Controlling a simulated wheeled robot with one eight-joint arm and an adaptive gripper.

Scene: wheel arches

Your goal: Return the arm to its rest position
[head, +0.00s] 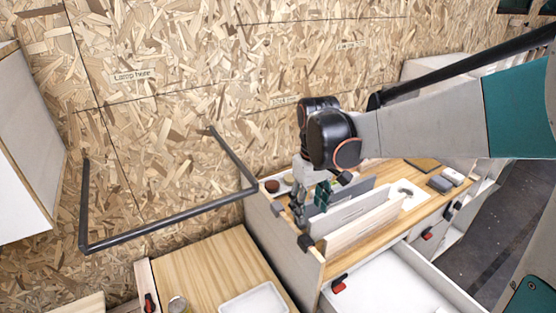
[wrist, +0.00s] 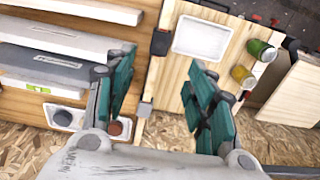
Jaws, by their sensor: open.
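My gripper (wrist: 162,95) is open and empty in the wrist view, its two teal-padded fingers spread apart. Between and beyond the fingers are a wooden counter and a white tray (wrist: 203,38). In the head view my arm reaches in from the right, and my gripper (head: 310,205) hangs low over the left end of a wooden worktop, near upright boards. The gripper's tips are partly hidden there, and I cannot tell whether they touch anything.
Upright pale boards (head: 365,225) stand close beside my gripper. A black rail (head: 170,225) juts from the chipboard wall on the left. An open white drawer (head: 385,285) sticks out below. A green can (wrist: 261,50) and a yellow can (wrist: 243,76) stand right of the tray.

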